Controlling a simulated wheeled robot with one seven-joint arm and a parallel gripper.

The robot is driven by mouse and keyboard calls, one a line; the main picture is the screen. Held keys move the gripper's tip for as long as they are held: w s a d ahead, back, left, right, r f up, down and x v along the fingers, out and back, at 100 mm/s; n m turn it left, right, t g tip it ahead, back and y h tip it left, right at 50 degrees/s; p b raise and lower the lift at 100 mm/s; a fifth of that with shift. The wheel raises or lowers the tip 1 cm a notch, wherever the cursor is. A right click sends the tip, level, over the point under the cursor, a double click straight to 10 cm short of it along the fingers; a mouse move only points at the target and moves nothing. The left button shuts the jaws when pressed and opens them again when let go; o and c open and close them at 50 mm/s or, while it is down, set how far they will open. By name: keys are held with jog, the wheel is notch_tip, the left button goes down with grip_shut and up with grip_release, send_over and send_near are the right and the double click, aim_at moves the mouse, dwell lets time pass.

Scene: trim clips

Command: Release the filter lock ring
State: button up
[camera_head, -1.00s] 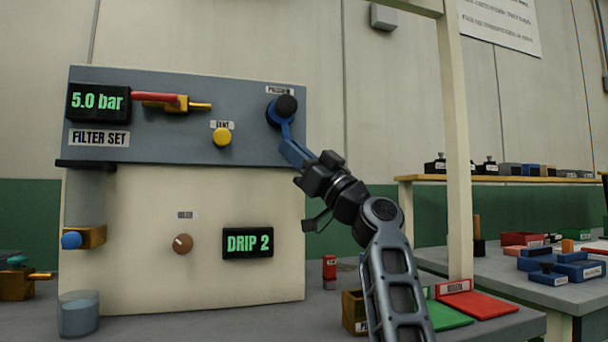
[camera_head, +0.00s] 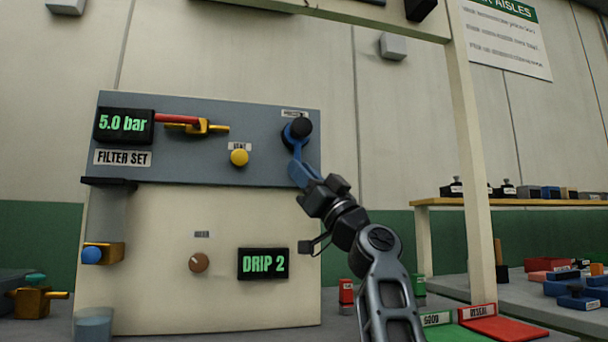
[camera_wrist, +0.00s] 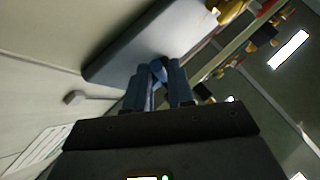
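The filter panel (camera_head: 215,165) stands upright, with displays reading "5.0 bar" (camera_head: 123,124) and "DRIP 2" (camera_head: 263,263). My gripper (camera_head: 301,174) is at the lever's lower end. In the wrist view its two fingers (camera_wrist: 157,85) flank a blue piece (camera_wrist: 158,71) and look closed on it. A black collar (camera_head: 108,182) tops the clear filter column at the left edge. I cannot tell which part is the lock ring.
A red-handled brass valve (camera_head: 197,127), a yellow button (camera_head: 239,157) and a brown dial (camera_head: 199,262) are on the panel. A beige post (camera_head: 470,200) stands right of my arm. Green and red trays (camera_head: 505,327) lie at its foot.

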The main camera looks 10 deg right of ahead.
jog(key=shift+o, duration=1.4)
jog(key=v, duration=0.7)
jog(key=shift+s+f, duration=0.25)
jog(key=shift+f, duration=0.1)
